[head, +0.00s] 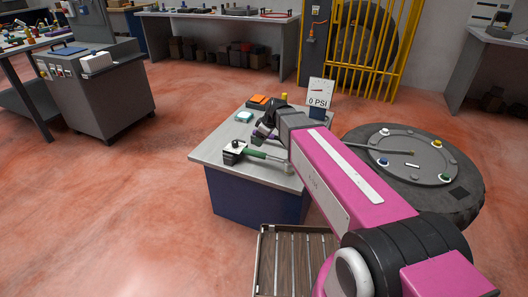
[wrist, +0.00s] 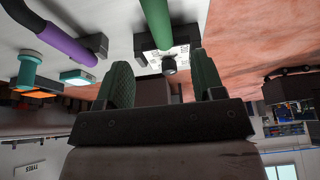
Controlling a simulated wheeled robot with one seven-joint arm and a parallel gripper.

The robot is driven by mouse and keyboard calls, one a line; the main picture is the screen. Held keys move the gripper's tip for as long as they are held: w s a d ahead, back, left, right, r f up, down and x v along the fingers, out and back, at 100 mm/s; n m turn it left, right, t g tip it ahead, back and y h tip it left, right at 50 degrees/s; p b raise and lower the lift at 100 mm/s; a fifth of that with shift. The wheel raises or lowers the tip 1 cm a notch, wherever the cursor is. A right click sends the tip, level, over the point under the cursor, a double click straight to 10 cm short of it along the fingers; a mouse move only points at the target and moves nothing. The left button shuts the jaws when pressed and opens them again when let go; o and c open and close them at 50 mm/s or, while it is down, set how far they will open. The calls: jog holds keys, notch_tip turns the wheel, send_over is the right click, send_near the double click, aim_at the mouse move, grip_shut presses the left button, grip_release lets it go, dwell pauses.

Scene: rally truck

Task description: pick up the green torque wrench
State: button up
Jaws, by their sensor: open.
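In the head view my gripper (head: 264,132) is above the bench, behind the wrench, and partly hides a purple-handled tool (wrist: 68,45).
A teal item (head: 244,117) and an orange item (head: 257,101) lie at the bench's back left. A 0 PSI gauge (head: 319,92) stands at the back right. A large tyre (head: 465,198) lies to the right; a slatted crate (head: 262,262) is in front.

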aim_at(254, 153)
jog(key=shift+w+a, duration=0.1)
jog(key=shift+w, duration=0.2)
jog(key=x, duration=0.4)
jog(key=shift+f, duration=0.2)
jog(key=shift+s+x, duration=0.2)
jog(key=shift+x, duration=2.9)
grip_shut()
